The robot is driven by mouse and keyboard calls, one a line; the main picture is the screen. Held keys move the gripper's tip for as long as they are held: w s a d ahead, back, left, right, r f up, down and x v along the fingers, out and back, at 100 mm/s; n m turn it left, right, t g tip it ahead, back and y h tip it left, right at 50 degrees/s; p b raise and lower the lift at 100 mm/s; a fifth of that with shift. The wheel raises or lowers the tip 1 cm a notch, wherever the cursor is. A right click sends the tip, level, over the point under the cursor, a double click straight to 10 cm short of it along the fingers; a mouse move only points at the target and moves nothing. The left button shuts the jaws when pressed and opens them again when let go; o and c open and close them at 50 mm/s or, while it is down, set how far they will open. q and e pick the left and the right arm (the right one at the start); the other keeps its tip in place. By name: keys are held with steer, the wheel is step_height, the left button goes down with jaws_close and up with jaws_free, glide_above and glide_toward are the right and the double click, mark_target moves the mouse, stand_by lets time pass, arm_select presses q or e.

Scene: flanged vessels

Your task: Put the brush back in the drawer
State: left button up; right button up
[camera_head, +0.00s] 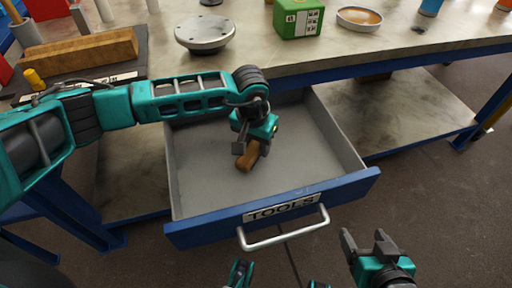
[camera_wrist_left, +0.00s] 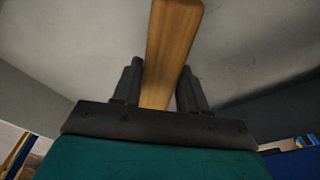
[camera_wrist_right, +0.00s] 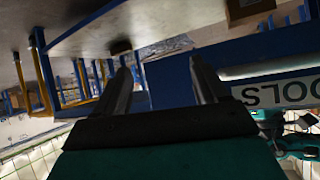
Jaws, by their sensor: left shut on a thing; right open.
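The drawer (camera_head: 310,150) is pulled open under the workbench, with a blue front labelled TOOLS and a metal handle (camera_head: 285,232). My left gripper (camera_head: 248,148) is inside the drawer's outline, pointing down, shut on the brush's wooden handle (camera_head: 248,158). In the left wrist view the wooden handle (camera_wrist_left: 172,45) runs between the two fingers (camera_wrist_left: 160,90). The bristles are not visible, and I cannot tell whether the brush touches the drawer floor. My right gripper (camera_head: 365,245) is open and empty, in front of the drawer at its right; its spread fingers (camera_wrist_right: 160,90) show in the right wrist view.
The workbench top (camera_head: 270,45) above holds a round metal flange (camera_head: 205,33), a green box (camera_head: 298,18), a shallow dish (camera_head: 359,17) and a wooden block (camera_head: 80,50). A lower shelf (camera_head: 410,110) lies right of the drawer. The drawer around the brush looks empty.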

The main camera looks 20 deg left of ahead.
mark_target(253, 147)
arm_select(q)
steer(key=shift+f, duration=0.8)
steer(key=o, duration=1)
arm_select(e)
steer(key=shift+w+a+r, duration=0.1)
steer(key=shift+w, duration=0.05)
arm_select(q)
steer(key=shift+r, duration=0.35)
steer(key=r+p, duration=0.1)
steer(key=r, duration=0.3)
steer(key=s+r+p, duration=0.1)
steer(key=r, duration=0.2)
steer(key=r+p, duration=0.1)
steer(key=r, duration=0.3)
steer(key=shift+s+a+r, duration=0.15)
steer(key=shift+s+r, duration=0.05)
steer(key=shift+r, duration=0.1)
arm_select(e)
steer(key=shift+s+d+r, duration=0.25)
steer(key=shift+d+r, duration=0.3)
steer(key=shift+r, duration=0.05)
